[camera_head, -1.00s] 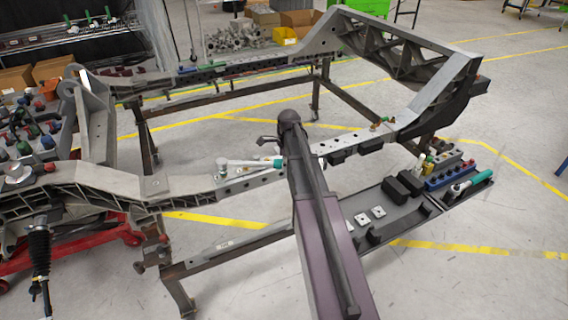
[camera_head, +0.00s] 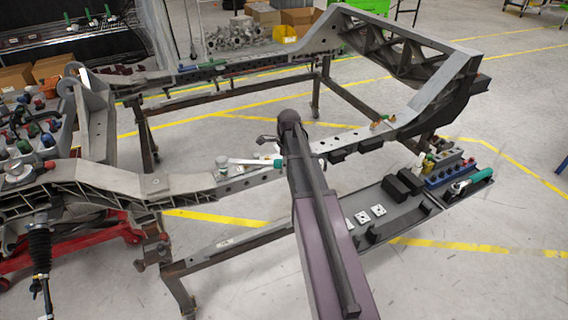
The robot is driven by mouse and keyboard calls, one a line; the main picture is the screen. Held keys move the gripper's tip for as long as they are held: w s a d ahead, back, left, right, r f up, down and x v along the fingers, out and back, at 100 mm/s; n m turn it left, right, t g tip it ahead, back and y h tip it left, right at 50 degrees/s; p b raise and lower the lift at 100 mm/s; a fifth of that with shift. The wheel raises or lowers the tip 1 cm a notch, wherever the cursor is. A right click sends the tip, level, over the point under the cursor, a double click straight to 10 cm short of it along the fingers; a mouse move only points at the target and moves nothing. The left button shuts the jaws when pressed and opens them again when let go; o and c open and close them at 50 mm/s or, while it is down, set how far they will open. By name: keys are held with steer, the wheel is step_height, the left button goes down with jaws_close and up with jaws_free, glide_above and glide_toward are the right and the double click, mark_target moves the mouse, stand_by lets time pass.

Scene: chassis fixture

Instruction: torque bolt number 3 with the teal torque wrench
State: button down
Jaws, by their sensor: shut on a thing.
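My gripper (camera_head: 267,141) is mostly hidden behind my own arm. It is shut on the wrench at the handle end, where my arm covers the grip.
A dark tray (camera_head: 395,222) at the right holds square plates (camera_head: 378,210) and black blocks. Another green-handled tool (camera_head: 474,180) lies beside a blue socket rack (camera_head: 448,175). Small brass-coloured fittings (camera_head: 382,120) stand farther along the rail.

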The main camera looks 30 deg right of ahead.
steer(key=shift+s+a+m, duration=0.45)
steer(key=shift+s+a, duration=0.1)
steer(key=shift+s, duration=0.25)
steer(key=shift+s+a+m, duration=0.45)
steer(key=shift+s+a, duration=0.1)
steer(key=shift+s, duration=0.2)
stand_by(1.3)
steer(key=shift+d+r+p, duration=0.1)
steer(key=shift+r+p, duration=1.1)
stand_by(1.3)
steer(key=shift+r+p, duration=2.3)
